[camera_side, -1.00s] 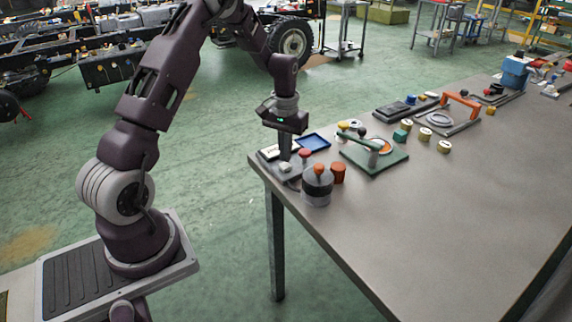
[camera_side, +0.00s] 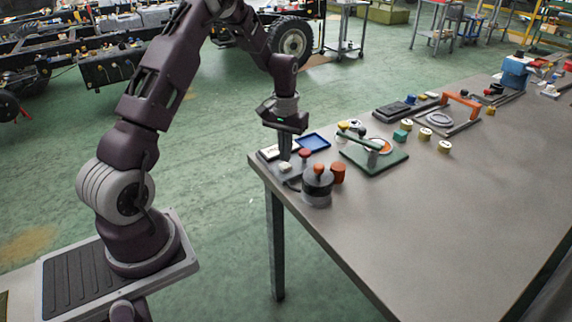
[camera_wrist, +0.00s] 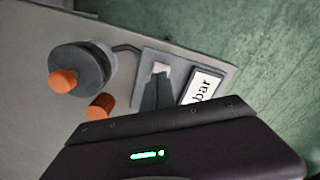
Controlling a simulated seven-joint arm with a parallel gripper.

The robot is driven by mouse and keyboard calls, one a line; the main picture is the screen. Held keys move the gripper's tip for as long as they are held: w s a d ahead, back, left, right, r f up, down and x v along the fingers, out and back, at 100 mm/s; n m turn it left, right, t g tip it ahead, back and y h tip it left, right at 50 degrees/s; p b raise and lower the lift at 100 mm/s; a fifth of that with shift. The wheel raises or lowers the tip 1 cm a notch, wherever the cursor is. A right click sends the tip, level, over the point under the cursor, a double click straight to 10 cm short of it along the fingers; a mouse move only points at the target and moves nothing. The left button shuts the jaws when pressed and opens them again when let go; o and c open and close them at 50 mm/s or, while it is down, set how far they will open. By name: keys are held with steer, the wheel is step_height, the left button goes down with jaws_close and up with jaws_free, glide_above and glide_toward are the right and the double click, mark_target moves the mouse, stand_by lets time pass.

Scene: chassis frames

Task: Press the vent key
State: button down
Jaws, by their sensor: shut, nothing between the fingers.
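A small off-white key (camera_side: 286,167) sits on a dark grey pad (camera_side: 279,173) near the table's left corner. I take it to be the vent key; no vent marking is readable. In the wrist view the pale key (camera_wrist: 160,67) shows just past my fingertips on the grey pad (camera_wrist: 176,65). My gripper (camera_side: 285,157) is shut and empty, pointing down at the key. In the wrist view my gripper (camera_wrist: 157,78) covers the key's near side. I cannot tell whether the tips touch it or whether it is pressed down.
A dark round pot with an orange knob (camera_side: 319,170) stands close by, joined to the pad by a cable. An orange cylinder (camera_side: 338,173) and a red knob (camera_side: 305,153) are near. A "bar" label (camera_wrist: 203,87) lies beside the pad. A blue tray (camera_side: 313,142) is behind.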

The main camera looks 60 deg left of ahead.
mark_target(285, 165)
steer(key=shift+f, duration=0.15)
steer(key=shift+f, duration=0.95)
steer(key=shift+r, duration=1.1)
steer(key=shift+r, duration=2.55)
